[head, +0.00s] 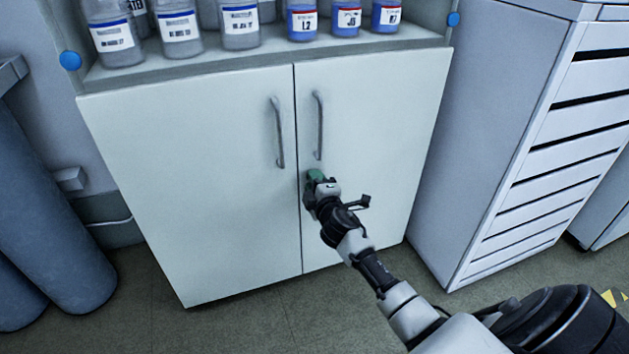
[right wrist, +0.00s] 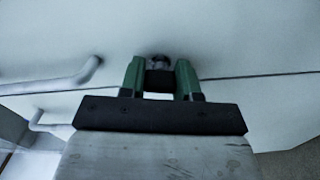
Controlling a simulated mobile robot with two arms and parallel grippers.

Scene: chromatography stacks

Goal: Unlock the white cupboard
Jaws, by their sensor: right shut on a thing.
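The white cupboard (head: 200,180) has two closed doors with a grey handle on each side of the middle seam. My right gripper (head: 314,178) is at the right door, close to the seam and just below the right handle (head: 319,126). In the right wrist view, the green fingers (right wrist: 158,76) are shut on a small dark piece (right wrist: 158,82), which looks like a key. A round grey lock (right wrist: 158,61) shows just beyond it on the door. Whether the piece sits inside the lock is hard to tell. My left gripper is not in view.
Several labelled bottles (head: 240,26) stand on the shelf above the doors. A white drawer cabinet (head: 500,130) is on the right, and blue-grey cylinders (head: 50,220) stand on the left. The floor (head: 250,320) before the cupboard is clear apart from my arm.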

